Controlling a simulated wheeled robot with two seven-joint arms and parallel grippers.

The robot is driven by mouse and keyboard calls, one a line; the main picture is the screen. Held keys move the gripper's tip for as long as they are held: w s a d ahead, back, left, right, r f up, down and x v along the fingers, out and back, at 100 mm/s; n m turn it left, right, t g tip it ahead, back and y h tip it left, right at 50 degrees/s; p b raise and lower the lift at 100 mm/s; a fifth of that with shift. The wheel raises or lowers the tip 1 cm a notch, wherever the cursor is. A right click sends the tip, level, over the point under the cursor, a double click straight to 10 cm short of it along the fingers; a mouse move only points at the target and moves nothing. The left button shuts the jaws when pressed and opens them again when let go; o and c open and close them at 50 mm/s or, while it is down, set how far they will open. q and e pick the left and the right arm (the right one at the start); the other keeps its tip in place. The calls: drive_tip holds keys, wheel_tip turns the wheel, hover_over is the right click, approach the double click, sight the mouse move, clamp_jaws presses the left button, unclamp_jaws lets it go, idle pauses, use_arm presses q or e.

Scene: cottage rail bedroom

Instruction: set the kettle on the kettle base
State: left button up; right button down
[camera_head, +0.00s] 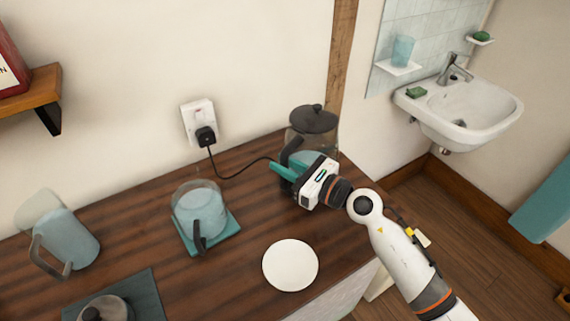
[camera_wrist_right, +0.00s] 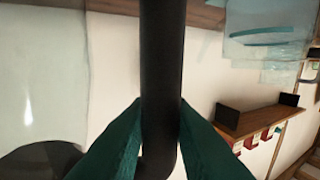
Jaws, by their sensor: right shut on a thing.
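The kettle (camera_head: 313,122) is clear glass with a dark lid and a black handle, and stands upright at the back right of the counter. My right gripper (camera_head: 283,172) has its teal fingers on the handle. In the right wrist view the black handle (camera_wrist_right: 162,80) passes between the two teal fingers (camera_wrist_right: 162,135), with the glass kettle body (camera_wrist_right: 45,85) to the left. The kettle base cannot be made out; a black cord runs behind the gripper towards the kettle. I cannot tell whether the kettle touches a base. My left gripper is not in view.
A glass jug (camera_head: 200,212) stands on a teal mat (camera_head: 228,240); another jug (camera_head: 70,240) is at left. A white plate (camera_head: 290,265) lies near the front edge. A dark mat (camera_head: 143,293) bears a lidded item. The plug (camera_head: 206,137) is in the wall socket.

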drive_tip(key=shift+f+b, duration=0.45)
drive_tip(key=shift+b, duration=0.2)
idle(0.4)
drive_tip(key=c, duration=1.6)
unclamp_jaws()
drive_tip(key=shift+o, duration=0.2)
drive_tip(key=shift+f, duration=0.25)
drive_tip(key=b+v, duration=0.1)
drive_tip(key=v, duration=1)
drive_tip(key=shift+b, duration=0.3)
drive_tip(key=shift+r, duration=0.2)
